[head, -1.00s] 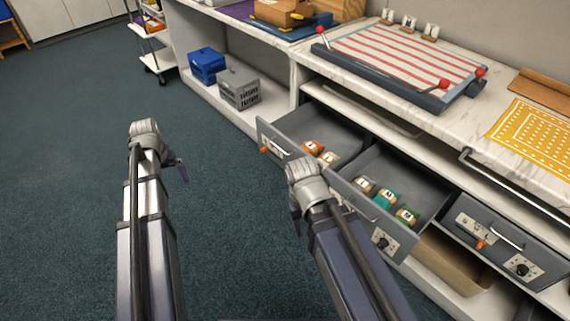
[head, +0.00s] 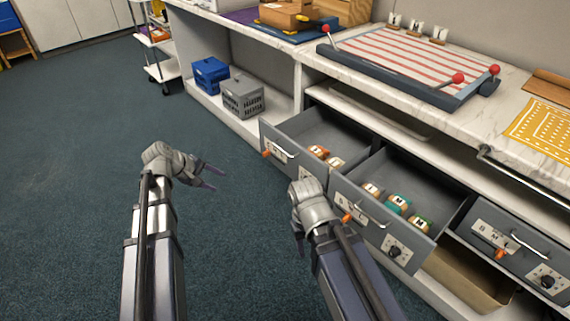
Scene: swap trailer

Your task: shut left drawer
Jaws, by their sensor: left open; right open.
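The left drawer (head: 283,155) is grey and stands pulled out, with a silver bar handle, a label and an orange tab on its front. Two orange-and-cream jars (head: 318,152) lie inside. The middle drawer (head: 402,240) is also pulled out, with three jars (head: 397,204) in brown, teal and green. My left gripper (head: 214,178) is open and empty, to the left of the left drawer's front and apart from it, fingers pointing right. My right gripper (head: 300,238) is in front of the middle drawer, its fingers mostly hidden by its own wrist.
A third drawer (head: 513,248) at the right appears nearly closed. A grey crate (head: 243,98) and a blue crate (head: 210,74) stand on the low shelf. A striped board (head: 405,62) lies on the counter.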

